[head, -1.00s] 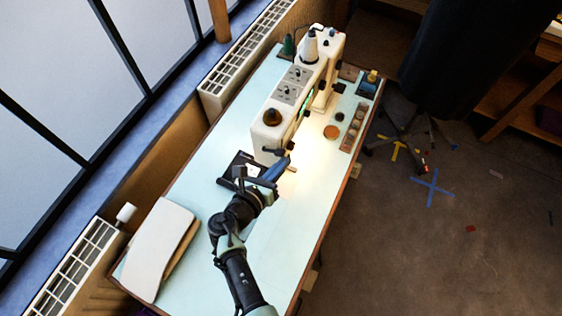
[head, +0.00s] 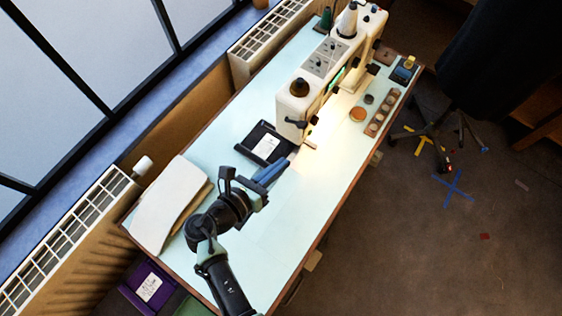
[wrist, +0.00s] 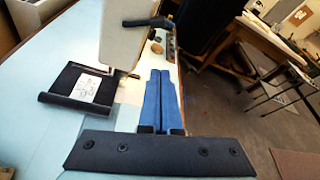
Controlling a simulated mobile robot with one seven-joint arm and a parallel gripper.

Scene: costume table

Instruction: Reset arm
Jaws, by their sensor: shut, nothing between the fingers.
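My gripper (head: 272,171) is over the light blue table (head: 262,240), in front of the sewing machine (head: 297,105). Its two blue fingers are together and empty, and they also show side by side in the wrist view (wrist: 161,100). They point toward the machine. A black tray (head: 265,144) with a white label lies just beyond the gripper, left of the machine. It also shows at the left of the wrist view (wrist: 85,87).
Folded pale cloth (head: 170,203) lies at the table's left end. Small round items and a row of pots (head: 382,114) stand right of the machine. Radiators (head: 75,235) line the window side. A dark stand (head: 436,140) is off the right edge. The table's front middle is clear.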

